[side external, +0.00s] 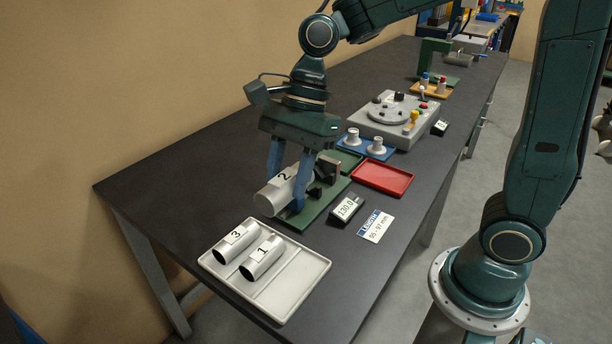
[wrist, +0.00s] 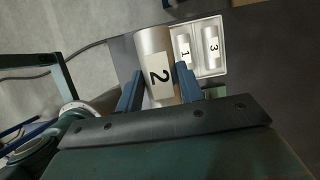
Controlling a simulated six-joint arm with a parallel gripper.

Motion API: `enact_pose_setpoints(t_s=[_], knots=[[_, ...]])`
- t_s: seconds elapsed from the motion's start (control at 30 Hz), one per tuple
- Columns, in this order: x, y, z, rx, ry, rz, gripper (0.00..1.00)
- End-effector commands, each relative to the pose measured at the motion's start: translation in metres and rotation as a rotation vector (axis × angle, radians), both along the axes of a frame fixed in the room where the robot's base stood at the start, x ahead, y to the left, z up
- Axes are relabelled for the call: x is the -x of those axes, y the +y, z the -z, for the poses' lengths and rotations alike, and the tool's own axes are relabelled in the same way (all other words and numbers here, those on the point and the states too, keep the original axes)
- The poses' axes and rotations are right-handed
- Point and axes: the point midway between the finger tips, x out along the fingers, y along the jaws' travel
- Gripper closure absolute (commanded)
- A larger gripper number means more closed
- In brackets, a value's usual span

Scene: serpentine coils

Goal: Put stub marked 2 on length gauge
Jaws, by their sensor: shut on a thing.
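The stub marked 2 (side external: 273,196) is a silver cylinder with a white label. My gripper (side external: 286,192) is shut on it, one blue finger on each side. In the wrist view the stub (wrist: 155,60) lies between the fingertips (wrist: 159,88), its 2 facing the camera. The length gauge has a green base (side external: 309,218) and dark blocks (side external: 327,172). The stub lies level over the gauge's near-left part. My fingers hide much of the gauge, and I cannot tell whether the stub touches it.
A pale tray (side external: 303,283) in front holds stub 3 (side external: 236,242) and stub 1 (side external: 262,259). A small display (side external: 346,209) and a white card (side external: 375,226) lie right of the gauge. A red tray (side external: 382,179), blue tray (side external: 368,147) and grey device (side external: 395,118) stand behind.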

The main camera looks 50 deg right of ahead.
Motion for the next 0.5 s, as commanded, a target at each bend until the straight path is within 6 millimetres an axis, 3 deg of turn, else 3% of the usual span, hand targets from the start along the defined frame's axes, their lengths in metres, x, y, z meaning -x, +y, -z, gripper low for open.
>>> enact_pose_setpoints(t_s=[0.27, 0.5], knots=[[-0.045, -0.053, 0.015, 0.011, 0.003, 0.01, 0.91], [-0.079, -0.118, 0.034, 0.013, 0.004, 0.01, 0.91]])
